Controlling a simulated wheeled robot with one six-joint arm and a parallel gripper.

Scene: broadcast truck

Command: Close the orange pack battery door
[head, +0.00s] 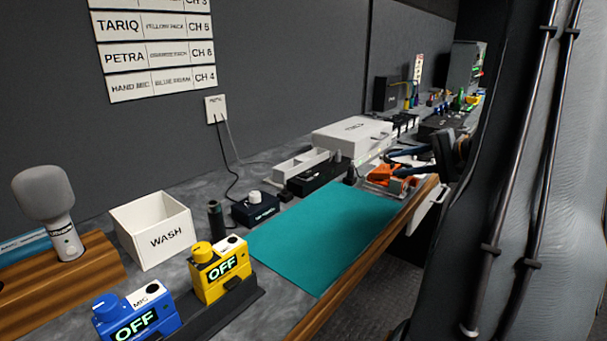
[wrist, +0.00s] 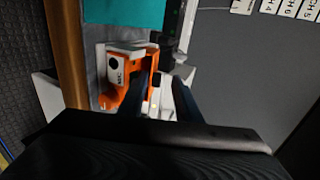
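The orange pack (head: 381,174) lies at the far right end of the teal mat in the head view, near the bench's wooden front edge. In the wrist view the orange pack (wrist: 114,74) shows a black round part and sits in a pale holder (wrist: 128,46). Its battery door cannot be clearly made out; my fingers hide part of the pack. My gripper (head: 396,161) is at the pack, with its two dark fingers apart. In the wrist view my gripper (wrist: 163,88) has an orange and white part showing between the fingers; contact cannot be told.
The teal mat (head: 325,232) is clear. Blue (head: 134,316) and yellow (head: 220,270) packs stand in front, near a WASH box (head: 155,232) and a microphone (head: 52,205). A white case (head: 352,134) and black devices line the wall side. Black pipes and padding stand at right.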

